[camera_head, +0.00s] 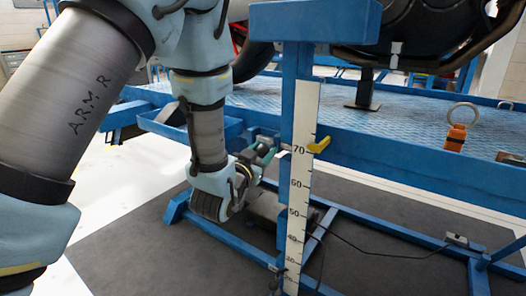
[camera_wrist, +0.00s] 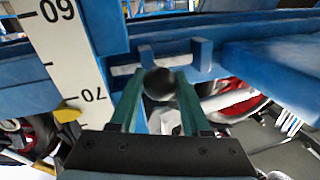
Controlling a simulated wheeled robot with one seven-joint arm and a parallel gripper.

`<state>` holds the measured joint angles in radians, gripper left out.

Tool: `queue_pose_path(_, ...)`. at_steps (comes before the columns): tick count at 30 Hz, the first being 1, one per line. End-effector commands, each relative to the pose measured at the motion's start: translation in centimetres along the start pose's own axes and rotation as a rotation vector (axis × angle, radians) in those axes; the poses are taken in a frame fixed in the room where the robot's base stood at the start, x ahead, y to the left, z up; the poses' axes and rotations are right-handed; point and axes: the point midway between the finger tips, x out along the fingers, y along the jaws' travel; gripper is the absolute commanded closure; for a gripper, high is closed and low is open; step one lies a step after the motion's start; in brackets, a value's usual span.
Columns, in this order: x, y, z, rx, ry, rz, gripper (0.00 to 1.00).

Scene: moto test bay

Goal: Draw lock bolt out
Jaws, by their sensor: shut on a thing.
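The lock bolt shows in the wrist view as a pale bar (camera_wrist: 124,70) running through blue brackets on a blue beam. Its round black knob (camera_wrist: 158,83) sits between the green fingers of my gripper (camera_wrist: 158,90). The fingers are shut on the knob from both sides. In the head view my gripper (camera_head: 264,152) is beside the blue upright, below the platform edge. The knob and bolt are too small and partly covered to make out clearly there.
A blue upright carries a white scale (camera_head: 299,190) with a yellow pointer (camera_head: 319,145) near 70, close to my gripper. A blue platform (camera_head: 420,125) bears a motorcycle and an orange-handled ring pin (camera_head: 456,138). A cable and blue floor frame lie below.

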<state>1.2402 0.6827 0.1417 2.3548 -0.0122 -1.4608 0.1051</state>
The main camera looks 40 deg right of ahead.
Motion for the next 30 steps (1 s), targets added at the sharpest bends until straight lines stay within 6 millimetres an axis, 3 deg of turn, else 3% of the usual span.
queue_pose_path(19, 0.0, -0.1, 0.1, 0.000, 0.000, -0.001, 1.00)
queue_pose_path(30, 1.0, -5.0, 1.1, 0.000, 0.001, -0.005, 1.00)
